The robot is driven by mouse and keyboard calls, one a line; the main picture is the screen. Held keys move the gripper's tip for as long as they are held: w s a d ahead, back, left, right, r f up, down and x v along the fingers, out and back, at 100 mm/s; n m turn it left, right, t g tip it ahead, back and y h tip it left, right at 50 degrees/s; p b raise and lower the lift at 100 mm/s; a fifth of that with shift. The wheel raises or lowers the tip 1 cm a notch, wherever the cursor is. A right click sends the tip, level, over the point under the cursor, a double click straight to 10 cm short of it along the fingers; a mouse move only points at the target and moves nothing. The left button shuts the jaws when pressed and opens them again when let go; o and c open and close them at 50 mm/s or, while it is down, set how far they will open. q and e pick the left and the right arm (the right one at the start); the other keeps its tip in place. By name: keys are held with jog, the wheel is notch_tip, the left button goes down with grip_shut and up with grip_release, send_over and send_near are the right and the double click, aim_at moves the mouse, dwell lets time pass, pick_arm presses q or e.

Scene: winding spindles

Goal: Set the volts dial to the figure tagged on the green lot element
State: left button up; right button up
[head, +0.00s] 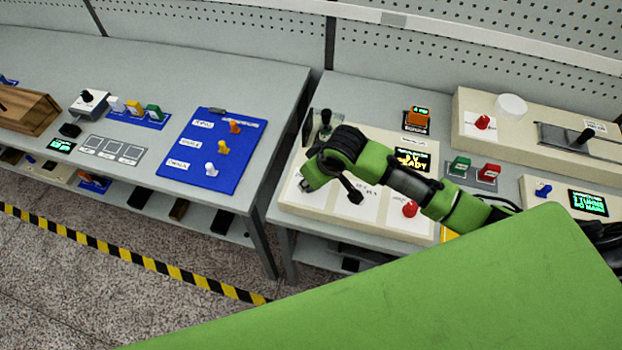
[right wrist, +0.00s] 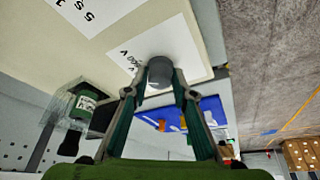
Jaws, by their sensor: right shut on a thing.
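The volts dial (right wrist: 160,70) is a dark grey round knob on a white card marked with V, on the cream panel. My right gripper (right wrist: 160,92) is shut on the dial, one finger on each side. In the head view my right gripper (head: 306,184) is over the panel's left card and hides the dial. A green piece with a small pale tag (right wrist: 86,102), perhaps the lot element, stands beside the panel in a clear holder; its figure is too small to read. It shows behind my arm in the head view (head: 325,120). My left gripper is out of view.
The cream panel (head: 425,232) also bears a red knob (head: 410,209) and a lit display (head: 411,161). Green and red switches (head: 474,170) are to its right. A blue board (head: 205,182) with levers lies on the left bench, across a gap.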

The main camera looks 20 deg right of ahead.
jog(key=shift+m+h, duration=0.4)
jog(key=shift+m, duration=0.7)
jog(key=o, duration=1.1)
jog(key=a+v, duration=0.1)
jog(key=v, duration=1.1)
jog(key=shift+s+d, duration=0.15)
jog(key=shift+d, duration=0.25)
jog(key=shift+f, duration=0.1)
